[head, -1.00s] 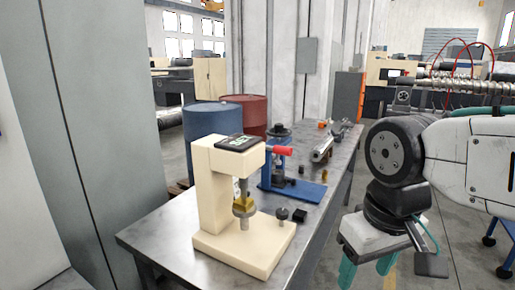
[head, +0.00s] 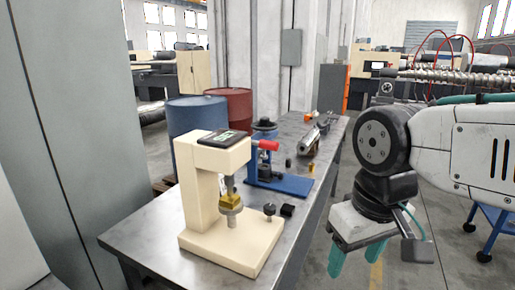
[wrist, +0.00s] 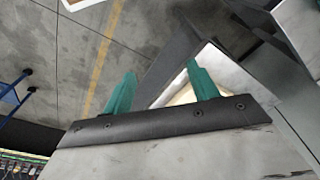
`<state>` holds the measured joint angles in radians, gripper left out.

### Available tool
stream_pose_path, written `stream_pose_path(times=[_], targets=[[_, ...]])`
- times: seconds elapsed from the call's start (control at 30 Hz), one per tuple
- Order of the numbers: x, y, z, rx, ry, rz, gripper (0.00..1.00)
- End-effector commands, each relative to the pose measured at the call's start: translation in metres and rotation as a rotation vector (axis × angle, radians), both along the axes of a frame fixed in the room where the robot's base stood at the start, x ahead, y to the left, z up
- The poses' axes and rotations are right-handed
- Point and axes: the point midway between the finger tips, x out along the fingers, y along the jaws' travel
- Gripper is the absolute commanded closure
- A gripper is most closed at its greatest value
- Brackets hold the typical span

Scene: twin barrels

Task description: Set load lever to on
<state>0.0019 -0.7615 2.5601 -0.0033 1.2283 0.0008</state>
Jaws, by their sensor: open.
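A cream bench tester (head: 195,190) with a dark display on top stands upright on the near end of the metal table. A brass and steel spindle (head: 231,198) hangs under its head. A small black knob (head: 269,209) stands at the right of its base; I cannot tell if this is the load lever. My gripper (head: 355,258) is open and empty, pointing down, right of the table and apart from both devices. Its green fingers also show in the wrist view (wrist: 161,74).
The metal table (head: 150,236) runs back, with a small black block (head: 287,210) and a metal cylinder tool (head: 308,141) on it. Blue (head: 196,118) and red (head: 236,104) barrels stand behind. A grey panel (head: 70,130) is at left. Floor right of the table is open.

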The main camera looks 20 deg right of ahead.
Motion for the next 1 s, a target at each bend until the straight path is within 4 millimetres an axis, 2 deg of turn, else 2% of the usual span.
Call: stream_pose_path(times=[0.13,0.17,0.2,0.27,0.43,0.57,0.67,0.77,0.8,0.9,1.0], targets=[[0.0,0.0,0.0,0.0,0.0,0.0,0.41],[0.0,0.0,0.0,0.0,0.0,0.0,0.44],[0.0,0.0,0.0,0.0,0.0,-0.001,0.55],[0.0,-0.002,-0.001,0.0,0.003,-0.012,0.55],[0.01,-0.016,-0.017,0.028,0.103,-0.107,0.55],[0.032,-0.005,-0.032,0.221,0.217,-0.288,0.55],[0.06,0.009,-0.037,0.432,0.296,-0.485,0.55],[0.099,0.02,-0.035,0.673,0.365,-0.711,0.55],[0.117,0.021,-0.032,0.777,0.39,-0.807,0.55],[0.167,0.015,-0.022,1.037,0.443,-1.037,0.55],[0.216,-0.003,-0.008,1.296,0.482,-1.241,0.55]])
